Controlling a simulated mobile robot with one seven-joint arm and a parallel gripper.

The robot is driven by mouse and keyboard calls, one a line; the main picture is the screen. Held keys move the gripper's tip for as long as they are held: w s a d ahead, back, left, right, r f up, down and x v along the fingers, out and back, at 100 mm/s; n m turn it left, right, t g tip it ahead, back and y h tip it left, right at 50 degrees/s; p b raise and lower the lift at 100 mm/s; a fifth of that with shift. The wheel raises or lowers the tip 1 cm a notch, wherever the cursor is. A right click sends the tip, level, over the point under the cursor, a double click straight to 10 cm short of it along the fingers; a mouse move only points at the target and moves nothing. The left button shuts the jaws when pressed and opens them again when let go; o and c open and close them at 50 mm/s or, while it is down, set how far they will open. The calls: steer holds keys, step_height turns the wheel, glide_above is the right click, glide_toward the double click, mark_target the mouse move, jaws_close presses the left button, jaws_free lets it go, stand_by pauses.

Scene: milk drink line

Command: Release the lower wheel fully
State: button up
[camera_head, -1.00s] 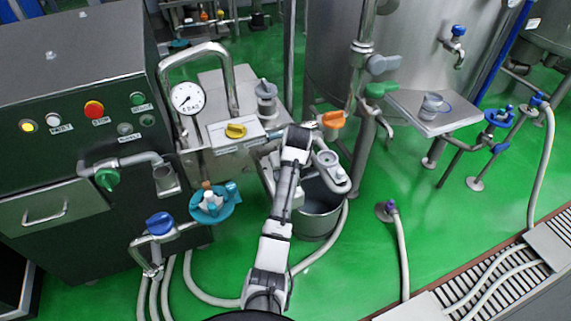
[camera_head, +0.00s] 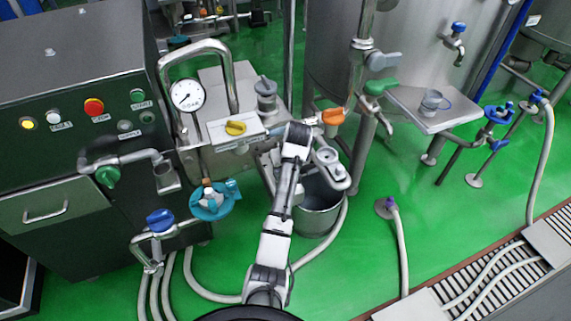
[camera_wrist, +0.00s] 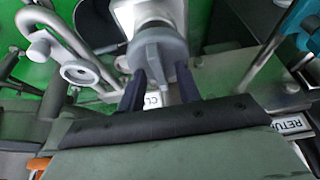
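A grey lobed wheel (camera_wrist: 158,50) shows at the upper middle of the wrist view. I take it to be the lower wheel. My gripper (camera_wrist: 161,75) has one dark finger on each side of the wheel's near part. The fingers are apart, but contact with the wheel cannot be made out. A label reading "CLO" lies partly covered behind the fingers. In the head view my arm hides the fingertips and this wheel. Another grey wheel (camera_head: 265,87) stands on the steel unit to the upper left of my wrist.
A teal wheel (camera_head: 212,200) and a blue handle (camera_head: 160,220) are to the left. A steel bucket (camera_head: 317,212) stands on the floor below. Green floor to the right has hoses.

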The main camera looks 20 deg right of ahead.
steer(key=p+v, duration=0.3)
steer(key=v, duration=1)
steer(key=shift+s+r, duration=0.15)
steer(key=shift+r, duration=0.2)
